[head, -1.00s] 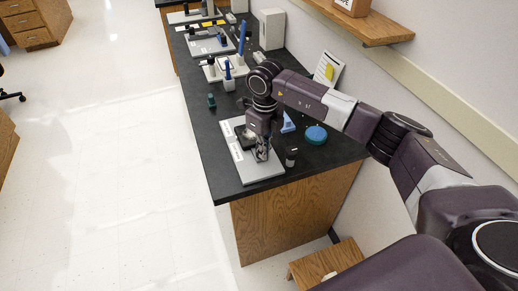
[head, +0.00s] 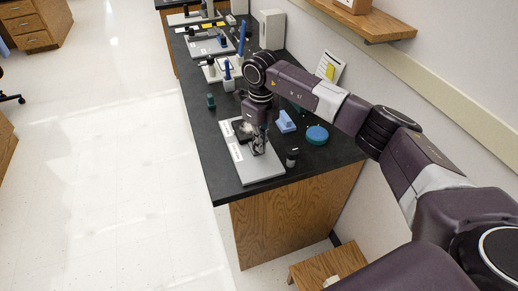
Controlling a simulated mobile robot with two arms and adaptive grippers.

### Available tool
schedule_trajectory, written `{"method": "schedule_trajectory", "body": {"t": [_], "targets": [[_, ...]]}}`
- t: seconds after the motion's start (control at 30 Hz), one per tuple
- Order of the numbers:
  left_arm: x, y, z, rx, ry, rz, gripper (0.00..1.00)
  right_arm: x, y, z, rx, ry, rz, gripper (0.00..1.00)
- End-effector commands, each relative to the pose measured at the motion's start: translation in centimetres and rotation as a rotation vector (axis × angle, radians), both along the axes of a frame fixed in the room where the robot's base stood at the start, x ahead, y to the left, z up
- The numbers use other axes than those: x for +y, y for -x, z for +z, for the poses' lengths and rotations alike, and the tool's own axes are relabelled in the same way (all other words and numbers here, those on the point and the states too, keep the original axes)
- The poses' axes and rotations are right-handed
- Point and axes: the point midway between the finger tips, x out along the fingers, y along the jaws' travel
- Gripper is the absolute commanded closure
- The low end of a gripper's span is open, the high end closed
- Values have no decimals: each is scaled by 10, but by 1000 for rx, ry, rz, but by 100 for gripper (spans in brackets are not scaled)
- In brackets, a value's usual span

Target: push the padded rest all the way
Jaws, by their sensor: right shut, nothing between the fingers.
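A light grey board (head: 265,174) with white labels lies near the front end of the black bench. A small dark block (head: 240,128) sits on its far part, partly hidden by my right arm; it may be the padded rest, but it is too small to be sure. My right gripper (head: 259,150) points down over the middle of the board, shut and empty, beside the dark block. I cannot tell whether it touches anything. My left gripper is not in view.
A blue block (head: 286,123), a round teal object (head: 317,134) and a small dark cylinder (head: 292,157) stand right of the board. A dark green item (head: 211,101) stands to its left. More boards with fixtures (head: 211,46) lie farther back.

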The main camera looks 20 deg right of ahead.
Motion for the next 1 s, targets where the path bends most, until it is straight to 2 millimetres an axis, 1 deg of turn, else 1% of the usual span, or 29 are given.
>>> {"method": "schedule_trajectory", "body": {"t": [1.0], "targets": [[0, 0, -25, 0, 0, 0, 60, -1, -32, -1, -3, -1, 0, 100]]}}
